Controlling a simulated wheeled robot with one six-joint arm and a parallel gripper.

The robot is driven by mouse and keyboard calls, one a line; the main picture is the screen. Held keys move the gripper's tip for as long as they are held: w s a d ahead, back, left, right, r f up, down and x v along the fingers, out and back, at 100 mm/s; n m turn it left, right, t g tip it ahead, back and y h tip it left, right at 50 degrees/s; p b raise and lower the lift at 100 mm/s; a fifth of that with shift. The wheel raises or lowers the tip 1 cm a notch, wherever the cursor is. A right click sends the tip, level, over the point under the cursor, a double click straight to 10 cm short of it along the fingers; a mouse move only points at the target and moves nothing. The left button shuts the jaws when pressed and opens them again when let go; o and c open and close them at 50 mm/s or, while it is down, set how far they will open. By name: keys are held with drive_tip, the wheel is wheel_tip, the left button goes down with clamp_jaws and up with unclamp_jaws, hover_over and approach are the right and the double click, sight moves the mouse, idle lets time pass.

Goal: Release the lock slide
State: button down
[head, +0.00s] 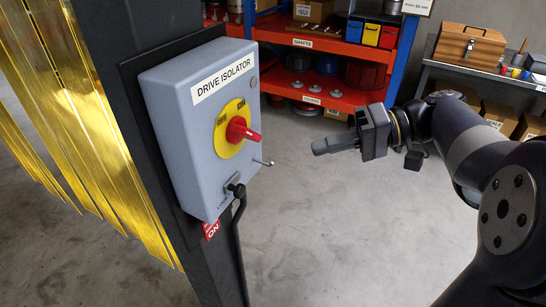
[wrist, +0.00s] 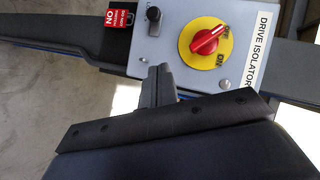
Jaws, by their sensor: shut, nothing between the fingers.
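The grey drive isolator box (head: 185,120) is fixed to a dark post. It carries a red rotary handle (head: 240,130) on a yellow disc. The lock slide (head: 235,187) appears to be the small black knob on a plate low on the box's front, by a "LOCK" label. It also shows in the wrist view (wrist: 153,14). A small metal pin (head: 264,162) sticks out near the box's lower right edge. My gripper (head: 316,147) is shut and empty, to the right of the box and apart from it. In the wrist view its fingers (wrist: 158,72) show below the knob.
A red tag (head: 211,229) hangs below the box. A black cable or rod (head: 239,245) runs down the post. Yellow strip curtains (head: 75,110) hang at the left. An orange shelf unit (head: 330,95) and a side table with a wooden box (head: 470,46) stand behind. The floor between is clear.

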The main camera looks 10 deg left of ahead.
idle(0.3)
drive_tip(key=p, duration=0.2)
approach(233, 185)
drive_tip(key=w+a, duration=0.3)
drive_tip(key=shift+s+a+f, duration=0.3)
drive_tip(key=shift+s+f, duration=0.2)
drive_tip(key=shift+s, duration=0.25)
drive_tip(key=shift+s+a+f, duration=0.35)
drive_tip(key=shift+s+f, duration=0.1)
drive_tip(key=shift+s, duration=0.3)
